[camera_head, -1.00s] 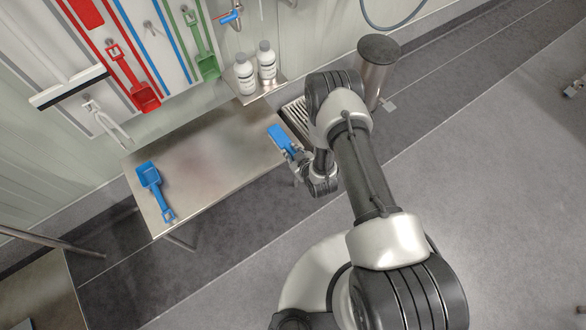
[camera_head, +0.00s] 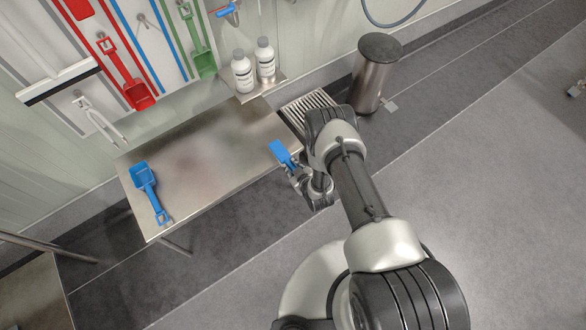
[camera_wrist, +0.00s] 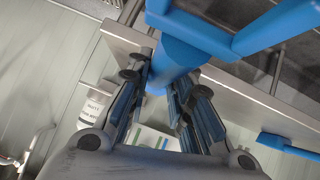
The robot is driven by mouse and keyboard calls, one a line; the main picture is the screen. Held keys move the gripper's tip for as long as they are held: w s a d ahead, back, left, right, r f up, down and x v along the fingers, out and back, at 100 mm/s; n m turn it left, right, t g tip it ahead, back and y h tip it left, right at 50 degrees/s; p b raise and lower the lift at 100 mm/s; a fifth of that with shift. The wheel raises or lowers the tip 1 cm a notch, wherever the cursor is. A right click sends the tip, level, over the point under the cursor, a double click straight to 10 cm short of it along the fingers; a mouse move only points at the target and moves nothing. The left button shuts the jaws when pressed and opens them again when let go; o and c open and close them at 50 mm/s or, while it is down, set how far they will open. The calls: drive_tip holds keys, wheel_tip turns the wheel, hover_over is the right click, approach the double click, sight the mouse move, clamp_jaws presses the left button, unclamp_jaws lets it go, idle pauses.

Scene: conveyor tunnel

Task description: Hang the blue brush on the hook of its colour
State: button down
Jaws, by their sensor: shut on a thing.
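The blue brush (camera_head: 281,151) is in my gripper (camera_head: 300,172), by the right end of the steel table in the head view. In the wrist view my gripper (camera_wrist: 160,100) has its fingers closed around the blue shaft of the brush (camera_wrist: 178,52), and a blue frame-like part stretches across the top. The bristles cannot be made out. On the wall rack, an empty prong hook (camera_head: 146,20) sits between two blue stripes, left of the green scoop.
A blue shovel (camera_head: 146,180) lies on the left of the steel table (camera_head: 205,160). A red shovel (camera_head: 122,75), a green scoop (camera_head: 198,40) and a squeegee (camera_head: 58,82) hang on the wall. Two white bottles (camera_head: 243,72) stand on a small shelf. A steel post (camera_head: 374,78) stands behind.

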drive_tip(key=shift+f, duration=0.15)
drive_tip(key=c, duration=1.4)
unclamp_jaws()
